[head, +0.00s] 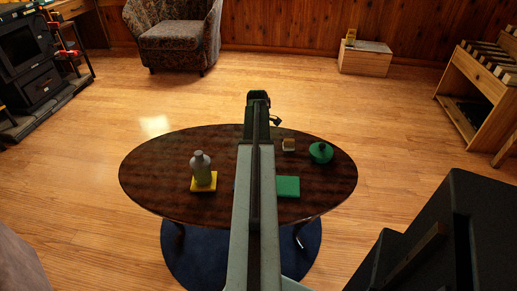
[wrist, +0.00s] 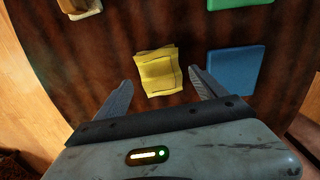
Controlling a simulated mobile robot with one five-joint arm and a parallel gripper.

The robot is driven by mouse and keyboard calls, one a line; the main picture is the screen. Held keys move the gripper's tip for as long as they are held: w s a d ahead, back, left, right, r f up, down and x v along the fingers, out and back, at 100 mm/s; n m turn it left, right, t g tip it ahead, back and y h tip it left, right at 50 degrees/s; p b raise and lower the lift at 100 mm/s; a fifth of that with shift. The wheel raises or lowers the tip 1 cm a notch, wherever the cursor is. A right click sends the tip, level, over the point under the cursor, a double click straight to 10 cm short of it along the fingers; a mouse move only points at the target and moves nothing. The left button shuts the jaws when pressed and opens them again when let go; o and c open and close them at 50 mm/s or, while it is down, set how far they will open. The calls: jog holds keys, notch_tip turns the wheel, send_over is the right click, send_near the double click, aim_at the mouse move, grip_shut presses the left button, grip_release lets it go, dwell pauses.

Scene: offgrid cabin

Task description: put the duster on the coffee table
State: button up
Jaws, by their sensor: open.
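The duster looks to be the crumpled yellow cloth (wrist: 157,72) in the wrist view. It appears to lie on the dark wood top of the coffee table (wrist: 110,45), just ahead of my fingertips. My gripper (wrist: 162,79) is open, one finger on each side of the cloth's near part, with gaps between them. I cannot tell the exact height of the fingers above the table. In the head view the oval coffee table (head: 145,178) stands in front of me. My arm reaches over its middle and hides the cloth there; my gripper (head: 258,97) shows near the far edge.
On the table are a grey bottle (head: 201,168) on a yellow square, a green square (head: 288,187), a blue square (wrist: 236,68), a small pale block (head: 288,145) and a round green item (head: 320,152). An armchair (head: 172,35) stands behind. The floor around is mostly clear.

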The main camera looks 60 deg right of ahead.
notch_tip(320, 180, up, 9)
jog(key=p, duration=0.7)
